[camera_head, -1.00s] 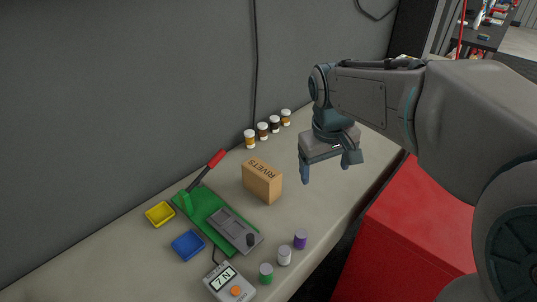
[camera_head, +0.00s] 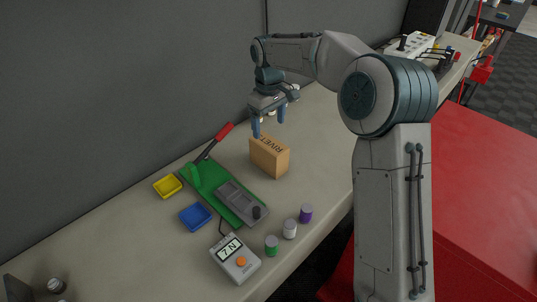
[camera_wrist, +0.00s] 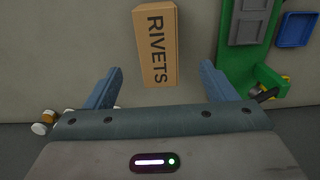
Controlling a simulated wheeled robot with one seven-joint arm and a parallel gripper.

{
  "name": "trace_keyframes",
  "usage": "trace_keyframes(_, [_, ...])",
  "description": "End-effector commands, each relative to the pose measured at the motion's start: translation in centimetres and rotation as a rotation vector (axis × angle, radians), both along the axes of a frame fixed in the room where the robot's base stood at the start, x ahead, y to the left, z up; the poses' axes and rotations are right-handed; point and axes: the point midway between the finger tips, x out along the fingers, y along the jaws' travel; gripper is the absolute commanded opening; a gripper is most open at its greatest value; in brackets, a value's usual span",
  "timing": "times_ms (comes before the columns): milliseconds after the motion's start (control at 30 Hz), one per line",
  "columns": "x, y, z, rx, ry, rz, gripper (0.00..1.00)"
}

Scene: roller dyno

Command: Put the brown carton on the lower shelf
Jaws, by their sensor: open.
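The brown carton (camera_head: 269,157), marked RIVETS, stands on the grey bench top in the middle of the head view. In the wrist view the carton (camera_wrist: 156,45) lies ahead of the fingers, roughly centred between them. My gripper (camera_head: 269,131) is open and empty, pointing down, above and just behind the carton in the head view. Its two blue-grey fingers (camera_wrist: 160,80) are spread wide apart in the wrist view and do not appear to touch the carton. I cannot make out a lower shelf in these views.
Left of the carton lies a green board (camera_head: 226,194) with a red-handled lever. Near it are a yellow tray (camera_head: 167,186), a blue tray (camera_head: 195,216), a meter (camera_head: 236,259) and small capped jars (camera_head: 290,229). A grey wall backs the bench; a red cabinet (camera_head: 475,190) stands at right.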

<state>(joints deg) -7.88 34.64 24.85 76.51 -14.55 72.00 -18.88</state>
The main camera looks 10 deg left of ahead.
Motion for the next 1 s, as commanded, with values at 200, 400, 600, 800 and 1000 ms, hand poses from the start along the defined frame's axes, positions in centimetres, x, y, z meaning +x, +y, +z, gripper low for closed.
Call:
trace_keyframes(200, [0.0,0.0,-4.2,-0.001,0.003,-0.001,0.78])
trace_keyframes(400, [0.0,0.0,-6.0,0.0,0.001,-0.001,0.78])
trace_keyframes(600, [0.2,0.1,-8.1,-0.001,0.003,-0.002,0.78])
trace_keyframes(800, [0.3,0.1,-10.8,0.0,0.001,-0.001,0.78])
trace_keyframes(1000, [0.4,0.1,-11.3,0.001,-0.001,-0.002,0.78])
